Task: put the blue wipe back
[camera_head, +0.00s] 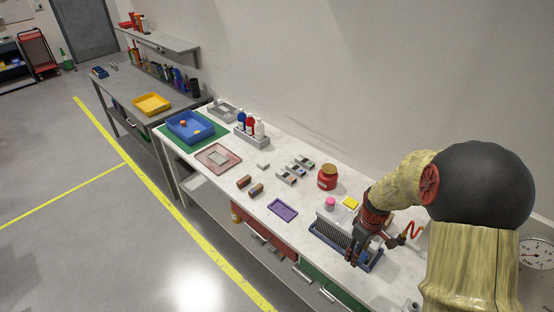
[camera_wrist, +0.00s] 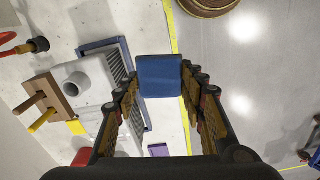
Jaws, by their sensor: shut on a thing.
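The blue wipe (camera_wrist: 160,70), a flat blue square, is between the fingertips of my gripper (camera_wrist: 160,84) in the wrist view. The gripper is shut on it, and the wipe appears above the front edge of the bench. In the head view my gripper (camera_head: 354,258) points down at the front of the bench, beside a blue tray with a grey ribbed rack (camera_head: 333,238). I cannot make out the wipe there. The rack also shows left of the wipe in the wrist view (camera_wrist: 118,62).
A purple tray (camera_head: 283,210), a yellow square (camera_head: 351,203), a pink-topped item (camera_head: 330,203) and a red jar (camera_head: 327,180) stand near the rack. A blue bin (camera_head: 190,139) and bottle holder (camera_head: 251,140) are farther along the bench.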

